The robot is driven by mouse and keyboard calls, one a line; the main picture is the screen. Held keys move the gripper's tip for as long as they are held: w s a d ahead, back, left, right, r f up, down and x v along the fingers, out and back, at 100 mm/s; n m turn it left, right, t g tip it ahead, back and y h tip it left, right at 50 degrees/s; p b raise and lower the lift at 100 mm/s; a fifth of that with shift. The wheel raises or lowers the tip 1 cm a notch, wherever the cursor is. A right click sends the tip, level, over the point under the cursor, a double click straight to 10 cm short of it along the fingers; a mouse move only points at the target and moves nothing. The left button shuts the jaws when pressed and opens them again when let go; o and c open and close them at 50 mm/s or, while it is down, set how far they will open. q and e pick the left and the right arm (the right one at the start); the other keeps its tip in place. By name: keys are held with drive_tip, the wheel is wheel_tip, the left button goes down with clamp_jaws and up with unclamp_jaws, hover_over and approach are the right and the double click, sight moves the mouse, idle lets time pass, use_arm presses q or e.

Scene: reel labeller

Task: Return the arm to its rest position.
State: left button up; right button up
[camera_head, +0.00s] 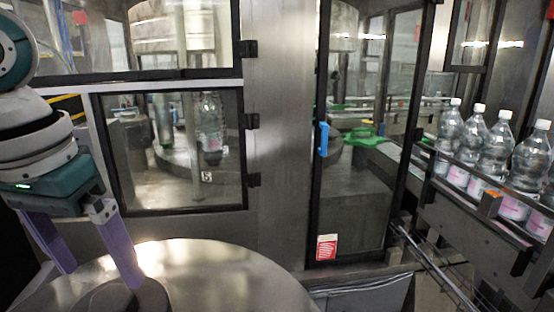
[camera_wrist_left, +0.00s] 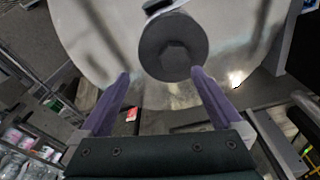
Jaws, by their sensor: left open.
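My left gripper (camera_head: 98,278) comes in from the left in the head view, pointing down with its two purple fingers spread. It is open and empty. In the left wrist view its fingertips (camera_wrist_left: 161,73) stand apart, just short of a dark grey round hub (camera_wrist_left: 173,46) with a faceted centre. The hub (camera_head: 122,299) also shows at the bottom of the head view, partly behind one finger. I cannot tell whether a finger touches it. The hub sits on a round, shiny metal disc (camera_head: 215,272). My right gripper is not in view.
A machine cabinet with framed windows (camera_head: 175,150) and a glass door with a blue handle (camera_head: 323,139) stands behind the disc. At right, several labelled water bottles (camera_head: 493,150) stand on a conveyor behind a rail. The disc's right part is clear.

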use_arm(q)
drive_tip(key=s+d+f+m+t+h, duration=0.1)
drive_tip(key=s+d+f+m+h, duration=0.15)
drive_tip(key=s+d+f, duration=0.55)
drive_tip(key=s+a+n+t+y, duration=0.1)
drive_tip(key=s+a+y, duration=0.25)
drive_tip(key=s, duration=0.75)
wheel_tip(320, 180, up, 15)
drive_tip(key=h+p, duration=0.1)
drive_tip(key=p, duration=1.4)
drive_tip(key=shift+w+a+r, duration=0.2)
drive_tip(key=shift+w+a, duration=0.05)
drive_tip(key=shift+a, duration=0.05)
